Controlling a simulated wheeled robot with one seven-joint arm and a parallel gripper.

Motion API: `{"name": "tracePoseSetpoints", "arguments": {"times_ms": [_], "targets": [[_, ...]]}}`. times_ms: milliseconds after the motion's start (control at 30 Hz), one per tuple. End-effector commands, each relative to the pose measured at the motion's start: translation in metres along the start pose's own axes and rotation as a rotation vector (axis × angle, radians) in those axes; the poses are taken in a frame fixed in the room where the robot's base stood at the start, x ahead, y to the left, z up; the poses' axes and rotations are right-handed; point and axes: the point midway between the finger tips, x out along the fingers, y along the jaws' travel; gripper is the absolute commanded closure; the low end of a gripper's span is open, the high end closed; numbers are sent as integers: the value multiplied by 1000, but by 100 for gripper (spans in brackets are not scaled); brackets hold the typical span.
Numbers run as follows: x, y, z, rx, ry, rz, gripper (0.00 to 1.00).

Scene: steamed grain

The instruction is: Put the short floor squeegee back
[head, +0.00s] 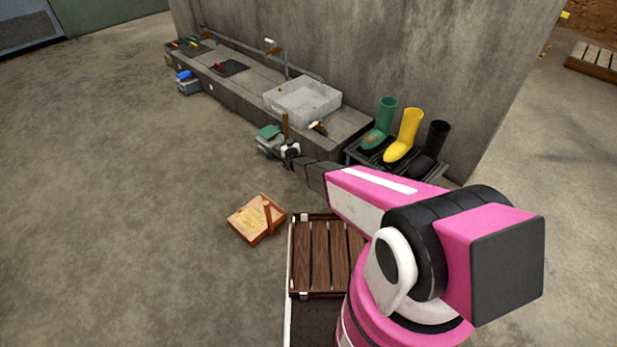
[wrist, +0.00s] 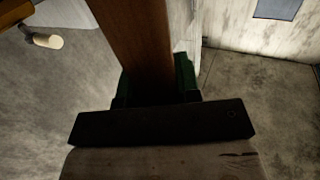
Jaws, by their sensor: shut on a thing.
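My gripper (head: 290,152) is small in the head view, beside the front of the low concrete bench. It is shut on the short floor squeegee. Its brown wooden handle (head: 285,124) rises just above the gripper. In the wrist view the brown handle (wrist: 138,45) runs up the middle between dark green parts, behind a black bar. I cannot tell how the squeegee's lower end sits or whether it touches anything. My forearm covers much of the lower right of the head view.
The concrete bench (head: 225,85) along the wall bears a pale basin (head: 302,98). A grey bucket with green on top (head: 268,140) stands close left of my gripper. Boots (head: 403,135) stand on a dark rack to the right. An orange tray (head: 256,219) lies on the open floor.

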Motion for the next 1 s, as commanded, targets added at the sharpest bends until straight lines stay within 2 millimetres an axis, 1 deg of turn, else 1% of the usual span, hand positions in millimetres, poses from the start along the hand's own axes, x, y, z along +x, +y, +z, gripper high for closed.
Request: {"name": "tracePoseSetpoints", "arguments": {"times_ms": [67, 167, 367, 600, 700, 833, 1000], "targets": [[-1, 1, 6, 0, 2, -1, 100], [-1, 10, 12, 1, 2, -1, 100], [-3, 42, 32, 0, 2, 0, 100], [-5, 86, 58, 0, 2, 0, 100], [-6, 101, 66, 1, 3, 0, 100], [-8, 112, 73, 0, 2, -1, 100], [-8, 115, 79, 0, 1, -2, 100]]}}
